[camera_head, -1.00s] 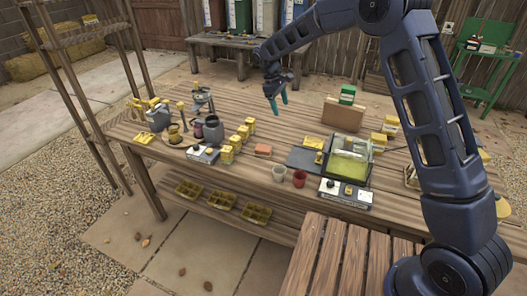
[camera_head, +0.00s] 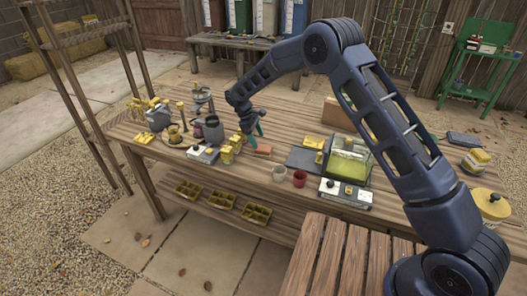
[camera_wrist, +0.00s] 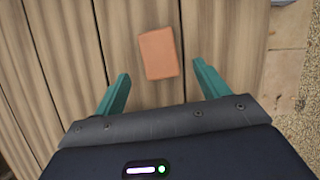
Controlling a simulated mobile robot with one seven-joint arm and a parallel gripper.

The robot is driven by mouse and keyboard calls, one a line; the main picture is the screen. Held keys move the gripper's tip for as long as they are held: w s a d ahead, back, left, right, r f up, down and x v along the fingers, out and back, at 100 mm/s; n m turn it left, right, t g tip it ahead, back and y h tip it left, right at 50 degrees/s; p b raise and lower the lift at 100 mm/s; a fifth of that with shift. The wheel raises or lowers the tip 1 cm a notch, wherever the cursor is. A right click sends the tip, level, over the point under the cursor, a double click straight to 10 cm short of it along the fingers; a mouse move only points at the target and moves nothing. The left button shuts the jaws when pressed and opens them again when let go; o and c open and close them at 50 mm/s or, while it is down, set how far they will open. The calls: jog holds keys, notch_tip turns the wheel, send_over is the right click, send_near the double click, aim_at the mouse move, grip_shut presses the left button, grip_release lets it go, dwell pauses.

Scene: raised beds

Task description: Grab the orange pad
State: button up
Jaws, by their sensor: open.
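The orange pad (camera_wrist: 158,53) lies flat on the wooden table, ahead of my gripper (camera_wrist: 160,85) in the wrist view. It is a small rounded block, slightly tilted in the picture, between the lines of the two teal fingers but beyond their tips. In the head view the pad (camera_head: 264,150) shows on the table just right of my gripper (camera_head: 255,136), partly behind a finger. My gripper is open and empty, pointing down above the table. Nothing is between the fingers.
Yellow blocks (camera_head: 227,153) stand left of the pad. A pale cup (camera_head: 279,173) and a red cup (camera_head: 299,178) stand in front. A dark mat (camera_head: 302,159) and a clear yellow-green box (camera_head: 348,158) are to the right. Bare planks surround the pad in the wrist view.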

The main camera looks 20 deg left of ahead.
aim_at(263, 148)
jog(key=shift+x, duration=2.75)
jog(key=shift+d, duration=0.15)
jog(key=c, duration=1)
jog(key=shift+r, duration=0.2)
